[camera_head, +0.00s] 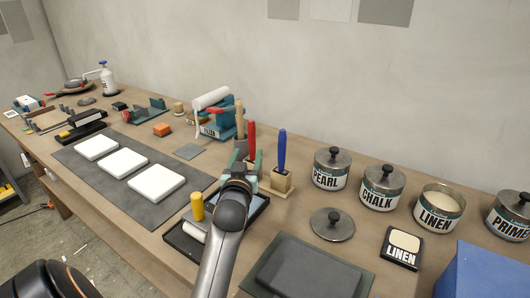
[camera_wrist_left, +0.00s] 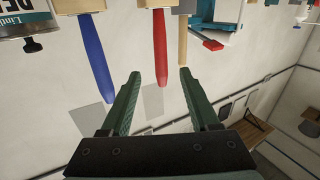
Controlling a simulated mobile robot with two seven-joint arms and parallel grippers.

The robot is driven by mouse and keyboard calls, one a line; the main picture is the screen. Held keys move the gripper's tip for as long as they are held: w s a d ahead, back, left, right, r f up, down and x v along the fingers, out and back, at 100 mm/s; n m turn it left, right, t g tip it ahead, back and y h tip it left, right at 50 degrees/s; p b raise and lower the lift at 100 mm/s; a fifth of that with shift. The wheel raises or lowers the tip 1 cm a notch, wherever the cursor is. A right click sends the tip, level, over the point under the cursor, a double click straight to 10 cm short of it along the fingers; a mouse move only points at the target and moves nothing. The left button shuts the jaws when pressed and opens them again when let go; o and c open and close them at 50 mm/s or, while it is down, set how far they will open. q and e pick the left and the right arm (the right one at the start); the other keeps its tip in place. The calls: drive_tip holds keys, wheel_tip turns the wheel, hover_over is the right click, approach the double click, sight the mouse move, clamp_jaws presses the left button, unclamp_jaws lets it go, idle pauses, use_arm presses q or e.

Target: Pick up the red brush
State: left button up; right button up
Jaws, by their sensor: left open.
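The red brush (camera_head: 252,138) stands upright, its handle up, between a wooden-handled brush and a blue brush in the head view. My left gripper (camera_head: 249,160) is open in front of it and hides its lower part. In the left wrist view, which is upside down, the red handle (camera_wrist_left: 161,46) lies in line with the gap between the open fingers of my left gripper (camera_wrist_left: 160,73). The fingers do not close on it, and whether the handle is inside the gap in depth is hard to tell. My right gripper is not in view.
The blue brush (camera_head: 282,150) stands close on the right, the wooden-handled brush (camera_head: 239,118) close on the left. Lidded jars (camera_head: 332,170) stand further right. White tiles (camera_head: 157,183) lie on a grey mat at left.

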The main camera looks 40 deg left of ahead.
sight(252, 140)
use_arm(q)
drive_tip(key=x, duration=0.6)
drive_tip(key=shift+w+a, duration=0.15)
drive_tip(key=shift+w, duration=0.1)
drive_tip(key=shift+x, duration=2.9)
drive_tip(key=shift+f, duration=0.15)
clamp_jaws()
